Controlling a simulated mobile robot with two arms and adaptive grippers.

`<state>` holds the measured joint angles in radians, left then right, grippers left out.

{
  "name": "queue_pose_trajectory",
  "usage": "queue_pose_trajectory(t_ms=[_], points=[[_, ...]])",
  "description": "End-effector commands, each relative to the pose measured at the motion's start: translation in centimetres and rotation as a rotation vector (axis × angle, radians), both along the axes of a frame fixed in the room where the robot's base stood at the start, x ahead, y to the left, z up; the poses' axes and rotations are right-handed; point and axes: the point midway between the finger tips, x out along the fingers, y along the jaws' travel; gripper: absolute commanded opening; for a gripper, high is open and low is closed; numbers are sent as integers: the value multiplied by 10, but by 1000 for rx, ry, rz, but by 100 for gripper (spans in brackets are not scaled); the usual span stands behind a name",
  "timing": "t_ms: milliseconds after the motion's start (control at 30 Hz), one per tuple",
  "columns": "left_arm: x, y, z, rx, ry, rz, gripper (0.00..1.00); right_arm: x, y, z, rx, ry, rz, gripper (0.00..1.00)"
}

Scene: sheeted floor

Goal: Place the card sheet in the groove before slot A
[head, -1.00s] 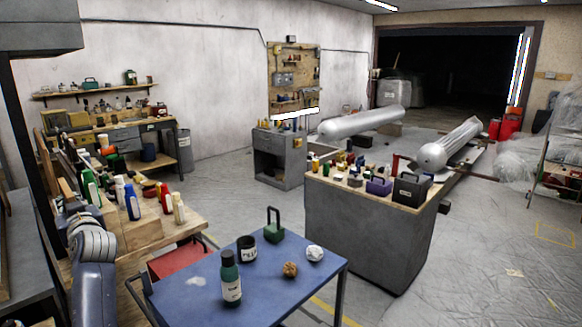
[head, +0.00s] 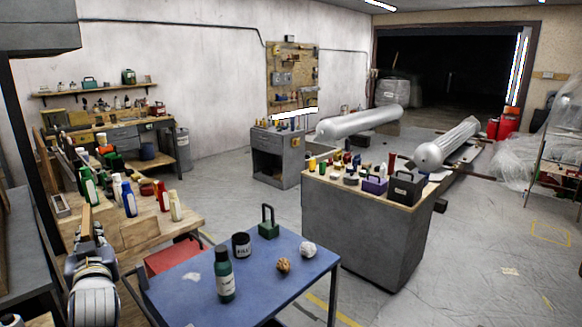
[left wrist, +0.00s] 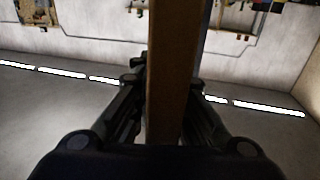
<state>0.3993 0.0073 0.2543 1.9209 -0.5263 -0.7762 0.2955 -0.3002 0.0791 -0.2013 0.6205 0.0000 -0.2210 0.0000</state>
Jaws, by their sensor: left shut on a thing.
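My left gripper (head: 88,236) is at the lower left of the head view, over the near end of the wooden bench. It is shut on a narrow tan-brown piece, taken as the card sheet (head: 86,218), which stands up from the fingers. In the left wrist view the card sheet (left wrist: 178,75) shows as a long brown strip between the two dark fingers (left wrist: 172,105), apparently edge-on. Its lower end is hidden by the gripper. I cannot make out a groove or a slot marked A. My right gripper is not in view.
The wooden bench (head: 185,212) holds several bottles and a wooden block (head: 138,233). A blue table (head: 185,300) carries a green bottle (head: 224,277), a black mug (head: 241,246) and crumpled balls. A grey cabinet (head: 360,230) stands beyond. Open floor lies at the right.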

Motion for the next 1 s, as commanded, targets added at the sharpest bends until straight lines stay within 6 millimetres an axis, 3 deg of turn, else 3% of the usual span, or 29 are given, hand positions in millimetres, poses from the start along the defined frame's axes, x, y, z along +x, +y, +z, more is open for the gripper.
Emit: queue_pose_trajectory(t_ms=[100, 600, 1000], points=[[-26, -34, -19, 0, 5, -80, 0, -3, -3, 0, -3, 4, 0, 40], [-122, -166, -81, -2, 7, -400, 0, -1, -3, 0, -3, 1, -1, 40], [-182, -249, -119, -3, 4, -602, 0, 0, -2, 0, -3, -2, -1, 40]])
